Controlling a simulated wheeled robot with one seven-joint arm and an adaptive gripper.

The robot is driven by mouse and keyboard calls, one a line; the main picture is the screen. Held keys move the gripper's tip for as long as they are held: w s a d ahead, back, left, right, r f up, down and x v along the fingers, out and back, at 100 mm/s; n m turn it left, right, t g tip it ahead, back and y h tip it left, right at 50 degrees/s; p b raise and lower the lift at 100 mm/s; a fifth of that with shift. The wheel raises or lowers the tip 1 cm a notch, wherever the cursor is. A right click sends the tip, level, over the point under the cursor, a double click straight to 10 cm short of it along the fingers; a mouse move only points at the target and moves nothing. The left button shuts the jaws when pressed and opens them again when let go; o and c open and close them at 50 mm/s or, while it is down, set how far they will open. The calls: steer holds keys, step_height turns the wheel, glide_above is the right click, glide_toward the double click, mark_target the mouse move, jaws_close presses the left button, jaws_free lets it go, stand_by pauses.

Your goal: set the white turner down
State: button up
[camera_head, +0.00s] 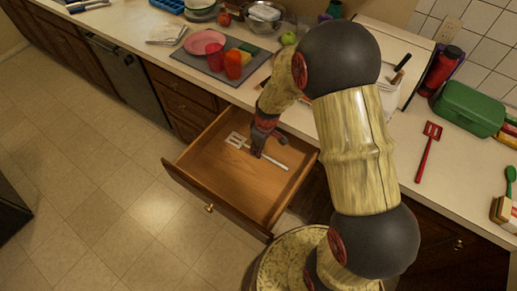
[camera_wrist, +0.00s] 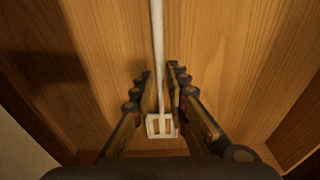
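The white turner (camera_head: 280,164) appears to lie flat on the floor of the open wooden drawer (camera_head: 215,172). Its slotted head is towards the left and its handle runs to the lower right in the head view. My gripper (camera_head: 257,154) is low inside the drawer, over the turner. In the wrist view my gripper (camera_wrist: 159,72) has its two fingers parted, one on each side of the turner's handle (camera_wrist: 158,45), with a gap showing on both sides. The slotted head shows between the fingers, nearer the palm. The fingertips partly hide the turner in the head view.
The drawer walls surround my gripper, and its front panel (camera_head: 212,203) faces the floor side. Above, the counter holds a grey mat (camera_head: 205,62) with a pink plate and cups, a red slotted turner (camera_head: 428,150) and a green box (camera_head: 468,109). The drawer holds nothing else visible.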

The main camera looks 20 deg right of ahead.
steer(key=shift+o, duration=1.3)
steer(key=shift+r, duration=0.1)
steer(key=s+r+m+t+p, duration=0.1)
steer(key=s+r+p, duration=0.1)
steer(key=r, duration=0.8)
steer(key=s+r+p, duration=0.2)
steer(key=r, duration=0.9)
steer(key=s+r+m+t+h, duration=0.1)
steer(key=s+r+m+t, duration=0.2)
steer(key=s+r, duration=1.3)
steer(key=s+a+m, duration=0.1)
steer(key=s+m, duration=0.1)
steer(key=m, duration=0.1)
steer(key=shift+s+r, duration=0.2)
steer(key=shift+r, duration=0.15)
steer(key=shift+d, duration=0.2)
